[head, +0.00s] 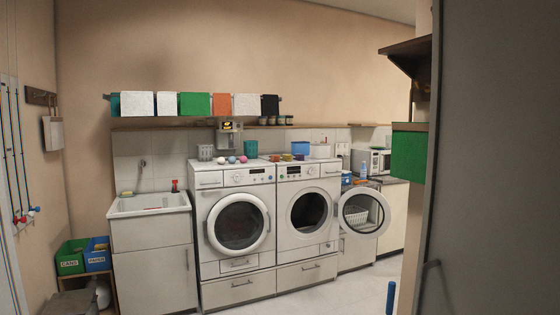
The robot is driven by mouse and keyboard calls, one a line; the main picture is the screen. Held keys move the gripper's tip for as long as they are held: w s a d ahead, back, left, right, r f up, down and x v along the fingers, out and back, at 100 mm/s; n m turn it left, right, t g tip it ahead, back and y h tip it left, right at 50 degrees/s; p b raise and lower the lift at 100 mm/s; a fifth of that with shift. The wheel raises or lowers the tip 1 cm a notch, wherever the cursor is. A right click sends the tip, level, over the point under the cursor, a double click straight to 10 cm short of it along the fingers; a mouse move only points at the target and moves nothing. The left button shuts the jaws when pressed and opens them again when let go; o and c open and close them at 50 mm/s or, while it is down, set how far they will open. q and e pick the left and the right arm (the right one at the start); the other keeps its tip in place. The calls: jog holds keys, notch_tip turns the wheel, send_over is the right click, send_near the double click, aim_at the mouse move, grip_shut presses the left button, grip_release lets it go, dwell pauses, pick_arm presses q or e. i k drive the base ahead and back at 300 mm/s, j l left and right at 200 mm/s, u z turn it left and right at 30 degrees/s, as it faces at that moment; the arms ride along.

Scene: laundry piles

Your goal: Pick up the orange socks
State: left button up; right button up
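I cannot make out orange socks for certain. Several small round, coloured items (232,159) lie in a row on top of the left washing machine (234,221); they are too small to tell whether any is a sock. An orange cloth (220,104) hangs on the wall rack between a green cloth and a white one. Neither of my grippers is in view.
The right machine (308,213) stands beside it, with a round door (363,212) open at its right. A sink cabinet (151,250) and green (71,258) and blue (98,255) bins stand left. A large dark panel (493,160) blocks the right. Some floor (345,285) is clear.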

aim_at(275, 159)
jog(key=i+j+u, duration=0.1)
jog(key=i+u, duration=0.35)
jog(key=i+l+u, duration=0.1)
jog(key=i+u, duration=0.3)
jog(key=i, duration=0.3)
jog(key=i+z, duration=0.1)
jog(key=i, duration=0.45)
jog(key=i+j+z, duration=0.1)
jog(key=i, duration=0.4)
jog(key=i+j, duration=0.25)
jog(key=i, duration=0.25)
jog(key=i+j+z, duration=0.15)
jog(key=i, duration=0.4)
jog(key=i+l+z, duration=0.2)
jog(key=i+z, duration=0.25)
jog(key=i, duration=0.15)
jog(key=i+z, duration=0.5)
jog(key=i+l+u, duration=0.25)
jog(key=i+l, duration=0.95)
jog(key=l, duration=0.15)
